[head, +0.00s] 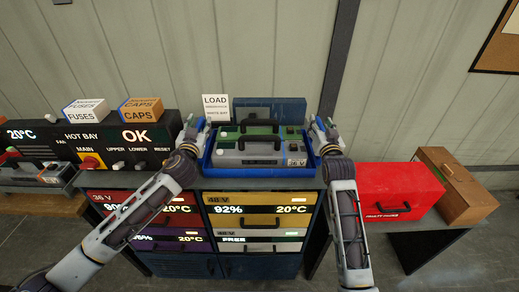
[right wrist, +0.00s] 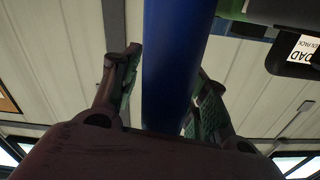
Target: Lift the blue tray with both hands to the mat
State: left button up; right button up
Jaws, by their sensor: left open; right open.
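The blue tray (head: 255,172) sits on top of the battery cabinet in the head view. It holds grey and green packs with black handles (head: 258,145). My left gripper (head: 194,132) is at the tray's left end, open; its fingers are small here and contact cannot be told. My right gripper (head: 322,128) is at the tray's right end. I cannot make out a mat.
A white LOAD sign (head: 216,107) and a dark blue case (head: 270,110) stand behind the tray. The hot bay panel (head: 95,140) is to the left. A red toolbox (head: 400,190) and a brown case (head: 456,185) are on the right. Cabinet drawers (head: 260,220) lie below.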

pick_arm(q)
grip_shut()
pick_arm(e)
grip_shut()
